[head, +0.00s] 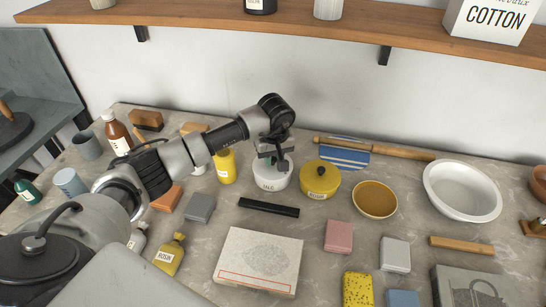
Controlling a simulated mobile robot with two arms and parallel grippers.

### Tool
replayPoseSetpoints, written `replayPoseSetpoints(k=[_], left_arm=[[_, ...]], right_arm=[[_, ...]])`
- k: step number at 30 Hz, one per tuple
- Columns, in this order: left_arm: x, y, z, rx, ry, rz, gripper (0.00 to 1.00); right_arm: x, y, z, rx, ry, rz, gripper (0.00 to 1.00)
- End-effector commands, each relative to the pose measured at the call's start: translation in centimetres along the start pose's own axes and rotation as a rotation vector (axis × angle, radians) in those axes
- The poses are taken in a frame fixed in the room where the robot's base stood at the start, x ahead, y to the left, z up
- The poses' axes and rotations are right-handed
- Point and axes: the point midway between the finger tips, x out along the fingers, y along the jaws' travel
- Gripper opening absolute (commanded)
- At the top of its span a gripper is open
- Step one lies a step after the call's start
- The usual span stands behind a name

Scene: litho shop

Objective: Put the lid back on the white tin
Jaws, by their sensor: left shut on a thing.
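The white tin (270,184), labelled TALC, stands on the grey stone worktop near the middle. My left gripper (274,163) comes in from the left and is directly above the tin, pointing down. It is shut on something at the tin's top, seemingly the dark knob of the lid. The gripper hides most of the tin's top, so I cannot tell whether the lid rests on the rim or is held just above it. My right gripper is out of view.
A yellow tin (320,182) with a black knob stands close to the right. A yellow bottle (225,167) is close to the left. A black bar (268,207) lies in front. A rolling pin (375,147) and a white bowl (462,191) are farther right.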

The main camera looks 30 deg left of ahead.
Motion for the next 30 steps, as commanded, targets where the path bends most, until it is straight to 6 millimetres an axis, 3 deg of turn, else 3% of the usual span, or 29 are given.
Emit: replayPoseSetpoints(k=[6, 7, 12, 18, 24, 30], left_arm=[[-0.03, 0.0, -0.01, 0.0, 0.0, 0.0, 0.0], [-0.03, 0.0, -0.01, 0.0, 0.0, 0.0, 0.24], [-0.02, -0.01, -0.01, -0.001, 0.0, 0.0, 0.5], [-0.01, -0.01, -0.01, -0.001, 0.0, 0.0, 0.52], [0.0, -0.01, 0.0, 0.0, 0.0, 0.0, 0.78], [-0.01, -0.01, 0.0, 0.0, 0.0, 0.0, 0.78]], right_arm=[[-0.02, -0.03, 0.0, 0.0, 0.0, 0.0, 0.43], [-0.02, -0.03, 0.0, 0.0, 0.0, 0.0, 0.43], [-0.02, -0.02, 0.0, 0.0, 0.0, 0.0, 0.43], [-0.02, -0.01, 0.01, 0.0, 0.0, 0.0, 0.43], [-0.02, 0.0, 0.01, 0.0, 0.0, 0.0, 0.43], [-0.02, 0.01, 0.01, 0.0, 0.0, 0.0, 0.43]])
